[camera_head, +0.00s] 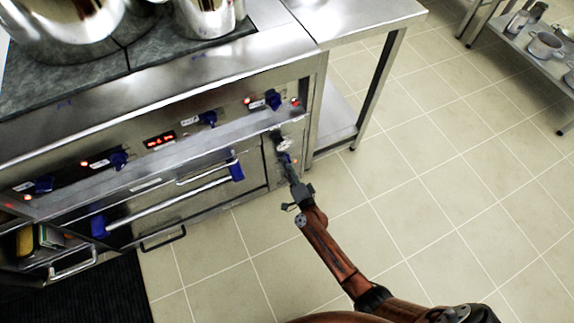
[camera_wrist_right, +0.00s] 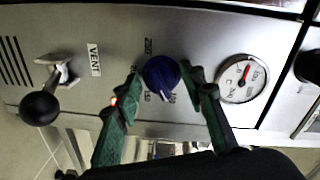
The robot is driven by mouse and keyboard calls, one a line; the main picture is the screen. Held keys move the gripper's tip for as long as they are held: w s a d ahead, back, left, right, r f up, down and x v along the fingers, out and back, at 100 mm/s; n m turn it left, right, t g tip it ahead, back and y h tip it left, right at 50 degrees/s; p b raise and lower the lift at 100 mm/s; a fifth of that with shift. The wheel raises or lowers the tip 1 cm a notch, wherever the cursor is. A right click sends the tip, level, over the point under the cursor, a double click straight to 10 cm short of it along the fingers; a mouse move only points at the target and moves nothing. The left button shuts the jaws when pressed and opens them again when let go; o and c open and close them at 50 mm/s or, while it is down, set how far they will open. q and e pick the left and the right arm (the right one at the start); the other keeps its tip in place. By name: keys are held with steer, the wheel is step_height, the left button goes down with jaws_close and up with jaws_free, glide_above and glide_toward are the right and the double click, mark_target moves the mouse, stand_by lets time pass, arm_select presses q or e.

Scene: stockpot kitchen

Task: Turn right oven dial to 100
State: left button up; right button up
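The right oven dial (camera_wrist_right: 161,74) is a round blue knob on the steel panel in the right wrist view. Its white mark points down in that picture, close to small printed numbers at its lower edge; 250 reads above it. My right gripper (camera_wrist_right: 160,80) has its two green fingers on either side of the dial, tips close to its rim; I see no clear grip on it. In the head view the dial (camera_head: 286,158) is a small blue spot at the oven's right end, with my right gripper (camera_head: 290,172) in front of it. My left gripper is out of view.
A round gauge (camera_wrist_right: 243,78) sits right of the dial, and a black-knobbed vent lever (camera_wrist_right: 40,108) left of it. Blue dials (camera_head: 207,118) and a blue-ended oven handle (camera_head: 236,171) line the front. Steel pots (camera_head: 205,18) stand on top. Tiled floor (camera_head: 420,190) is clear at right.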

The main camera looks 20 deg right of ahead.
steer(key=shift+o, duration=1)
steer(key=s, duration=1.2)
steer(key=shift+r, duration=0.4)
